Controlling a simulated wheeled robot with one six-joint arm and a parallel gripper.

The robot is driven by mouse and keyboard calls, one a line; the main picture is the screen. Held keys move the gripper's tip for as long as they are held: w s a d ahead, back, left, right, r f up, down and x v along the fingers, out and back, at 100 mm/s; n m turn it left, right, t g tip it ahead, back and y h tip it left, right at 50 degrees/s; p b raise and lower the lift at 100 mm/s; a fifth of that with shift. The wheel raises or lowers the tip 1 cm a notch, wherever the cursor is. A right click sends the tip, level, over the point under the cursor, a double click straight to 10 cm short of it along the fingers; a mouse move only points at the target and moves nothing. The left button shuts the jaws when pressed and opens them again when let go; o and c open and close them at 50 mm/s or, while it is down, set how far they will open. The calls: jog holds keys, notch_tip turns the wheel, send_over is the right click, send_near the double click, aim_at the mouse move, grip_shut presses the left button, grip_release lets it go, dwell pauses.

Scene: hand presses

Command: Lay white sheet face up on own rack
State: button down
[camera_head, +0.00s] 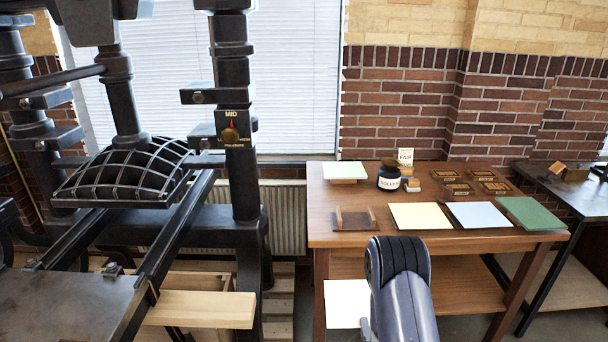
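A white sheet (345,303) shows just left of my arm at the bottom, below the table's front edge. Its right part is hidden behind my arm, and I cannot tell whether it is held or lying on something. A small brown rack (354,224) with two upright posts stands empty at the table's front left. Cream (420,216), light blue (478,215) and green (533,213) flat sheets lie to its right. A pale sheet or stack (345,170) rests on a wooden block at the back left.
The wooden table (440,239) also bears a dark solvent jar (389,178), a small FAIR card (405,157) and several dark labelled blocks (458,189). A large black hand press (234,130) stands left, its dial at MID. A dark side bench (575,193) stands right.

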aim_at(362, 313)
jog(key=shift+w+r, duration=0.45)
jog(key=shift+w, duration=0.35)
jog(key=shift+w+r, duration=0.45)
jog(key=shift+w, duration=0.35)
jog(key=shift+w+r, duration=0.45)
jog(key=shift+w, duration=0.35)
jog(key=shift+f, duration=0.1)
jog(key=shift+m+b, duration=0.3)
jog(key=shift+m, duration=0.2)
jog(key=shift+m+b, duration=1.25)
jog(key=shift+m, duration=0.15)
jog(key=shift+m+b, duration=2.05)
jog(key=shift+m, duration=0.45)
